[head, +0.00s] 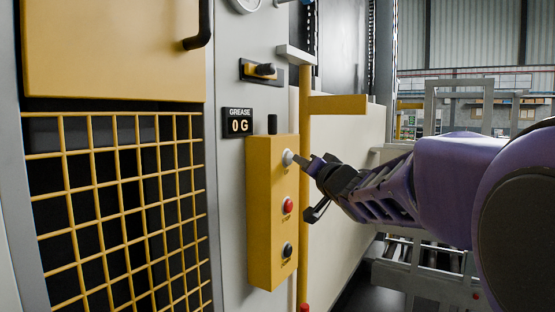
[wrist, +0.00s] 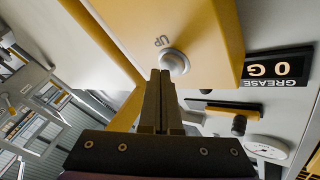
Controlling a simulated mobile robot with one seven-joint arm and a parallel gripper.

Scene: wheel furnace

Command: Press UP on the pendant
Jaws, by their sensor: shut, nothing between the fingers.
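The yellow pendant (head: 268,215) hangs upright beside the grey machine panel. Its white UP button (head: 288,157) is at the top, a red button (head: 288,205) in the middle and a dark button (head: 287,250) below. My gripper (head: 303,160) is shut and empty, its fingertips at the UP button from the right. In the wrist view the pendant (wrist: 200,30) appears upside down, with the "UP" label beside the pale round button (wrist: 174,62). The shut fingertips (wrist: 160,73) overlap the button's lower edge there. I cannot tell whether they touch it or whether it is pressed in.
A grease display (head: 238,123) reading "0 G" and a dark-handled lever (head: 264,70) are left of and above the pendant. A yellow post (head: 304,200) with a side arm (head: 338,104) stands close behind it. A yellow grid guard (head: 120,200) fills the left.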

